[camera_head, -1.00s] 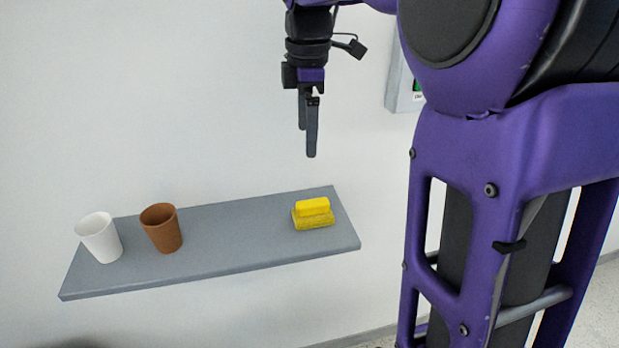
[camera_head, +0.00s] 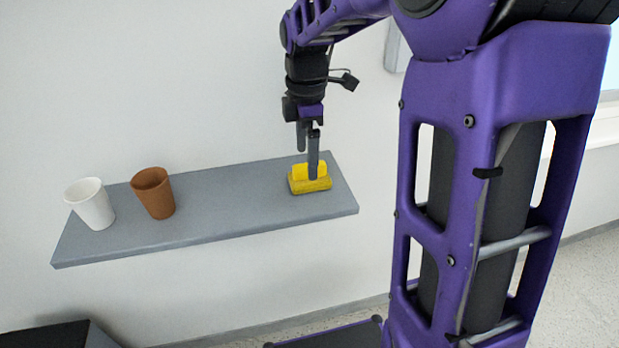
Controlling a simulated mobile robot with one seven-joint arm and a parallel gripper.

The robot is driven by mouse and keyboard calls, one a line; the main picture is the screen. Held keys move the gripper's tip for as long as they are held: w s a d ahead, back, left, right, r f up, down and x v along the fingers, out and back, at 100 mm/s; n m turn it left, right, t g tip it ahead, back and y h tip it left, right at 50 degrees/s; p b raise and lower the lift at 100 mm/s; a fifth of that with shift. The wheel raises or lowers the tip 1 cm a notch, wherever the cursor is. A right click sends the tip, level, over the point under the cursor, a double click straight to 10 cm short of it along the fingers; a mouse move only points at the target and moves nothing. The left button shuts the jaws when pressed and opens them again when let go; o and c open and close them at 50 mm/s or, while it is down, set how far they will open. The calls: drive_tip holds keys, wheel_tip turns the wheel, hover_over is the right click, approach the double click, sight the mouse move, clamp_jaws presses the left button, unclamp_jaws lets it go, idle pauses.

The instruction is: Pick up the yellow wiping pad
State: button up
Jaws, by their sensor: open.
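The yellow wiping pad (camera_head: 300,185) lies near the right end of the grey shelf (camera_head: 220,206). It has a wider base and a narrower raised block on top. My gripper (camera_head: 307,163) points down at the pad and is open. The near finger overlaps the right part of the raised block in this view. The other finger is farther back, its tip by the pad's far side. I cannot tell whether either finger touches the pad.
A brown cup (camera_head: 154,193) and a white cup (camera_head: 91,204) stand upright on the shelf's left part. The shelf between the brown cup and the pad is clear. The wall is close behind the shelf. A dark object (camera_head: 60,335) is at lower left.

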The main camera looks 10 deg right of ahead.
sight(300, 183)
drive_tip(key=f, duration=0.4)
drive_tip(key=shift+s+d+f+b, duration=0.1)
drive_tip(key=shift+d+f+b, duration=0.15)
drive_tip(key=shift+b, duration=0.05)
drive_tip(key=shift+c, duration=0.3)
drive_tip(key=c, duration=1.2)
